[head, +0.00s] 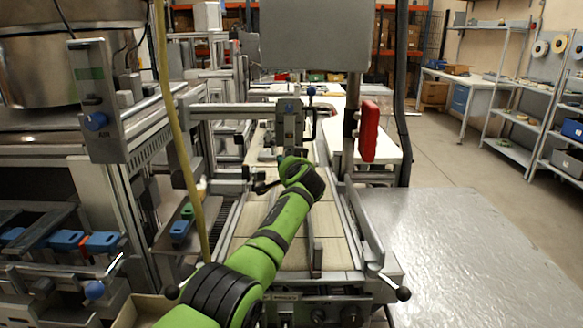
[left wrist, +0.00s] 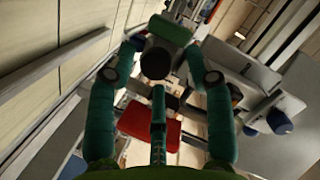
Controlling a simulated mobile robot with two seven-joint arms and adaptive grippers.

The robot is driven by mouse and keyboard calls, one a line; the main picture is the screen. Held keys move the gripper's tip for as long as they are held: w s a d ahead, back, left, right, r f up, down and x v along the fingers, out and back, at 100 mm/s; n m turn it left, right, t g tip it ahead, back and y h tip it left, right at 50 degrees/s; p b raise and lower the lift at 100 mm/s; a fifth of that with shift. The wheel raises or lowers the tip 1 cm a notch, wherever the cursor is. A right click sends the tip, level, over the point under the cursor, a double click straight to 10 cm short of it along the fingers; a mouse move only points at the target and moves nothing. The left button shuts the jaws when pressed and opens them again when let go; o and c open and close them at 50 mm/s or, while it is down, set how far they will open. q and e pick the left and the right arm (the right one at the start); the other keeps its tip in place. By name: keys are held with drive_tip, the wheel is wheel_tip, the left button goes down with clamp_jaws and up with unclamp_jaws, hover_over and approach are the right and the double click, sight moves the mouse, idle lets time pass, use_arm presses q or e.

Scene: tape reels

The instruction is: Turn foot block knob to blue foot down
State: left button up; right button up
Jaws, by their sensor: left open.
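My left arm comes up from the bottom of the head view, and its gripper (head: 291,162) is at a grey upright block (head: 290,122) on the machine's crossbar. A blue ball-shaped knob (head: 311,91) stands beside the block's top. In the left wrist view, my left gripper (left wrist: 162,52) is open, its green fingers spread on both sides. A dark round knob-like end (left wrist: 155,64) shows between the fingertips. I cannot tell whether the fingers touch it, and no coloured foot can be made out. My right gripper is not in view.
A yellow-green hose (head: 182,130) runs down at left. A bare metal table (head: 470,250) lies at right.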

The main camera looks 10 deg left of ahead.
use_arm(q)
drive_tip(key=v, duration=1.2)
idle(0.4)
